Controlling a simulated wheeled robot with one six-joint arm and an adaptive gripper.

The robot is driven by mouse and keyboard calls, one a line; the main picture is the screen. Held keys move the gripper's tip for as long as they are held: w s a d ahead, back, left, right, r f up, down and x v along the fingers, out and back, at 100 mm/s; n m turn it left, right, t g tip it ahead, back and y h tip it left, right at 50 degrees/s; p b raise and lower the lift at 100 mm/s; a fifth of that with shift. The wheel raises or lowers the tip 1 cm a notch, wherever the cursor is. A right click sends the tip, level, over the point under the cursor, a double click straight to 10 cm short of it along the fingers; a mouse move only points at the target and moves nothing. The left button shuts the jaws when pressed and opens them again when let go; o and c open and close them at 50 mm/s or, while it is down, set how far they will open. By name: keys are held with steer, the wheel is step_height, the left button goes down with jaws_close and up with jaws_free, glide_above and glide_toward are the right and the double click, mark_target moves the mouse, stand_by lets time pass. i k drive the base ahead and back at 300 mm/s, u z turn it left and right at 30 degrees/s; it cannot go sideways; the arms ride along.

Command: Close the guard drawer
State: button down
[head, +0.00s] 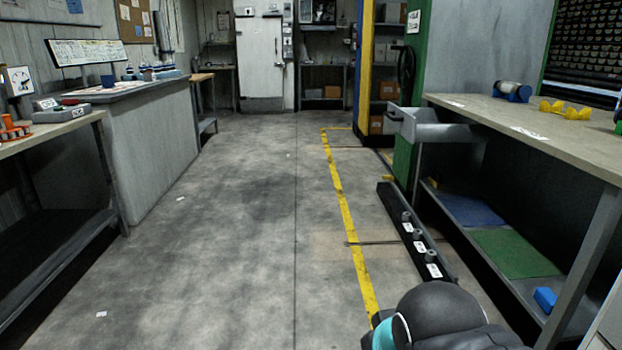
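An open grey metal drawer (436,133) juts out to the left from the far end of the right workbench, below its top; it looks like the guard drawer. Its front faces the aisle, and the distance and the inside are hard to make out. My gripper is not in view. Only a dark rounded part of my arm with a teal band shows at the bottom right.
A yellow line (346,212) runs along the aisle.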

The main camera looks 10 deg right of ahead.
mark_target(415, 124)
steer(key=z, duration=0.45)
steer(key=i, duration=2.1)
steer(key=z, duration=0.4)
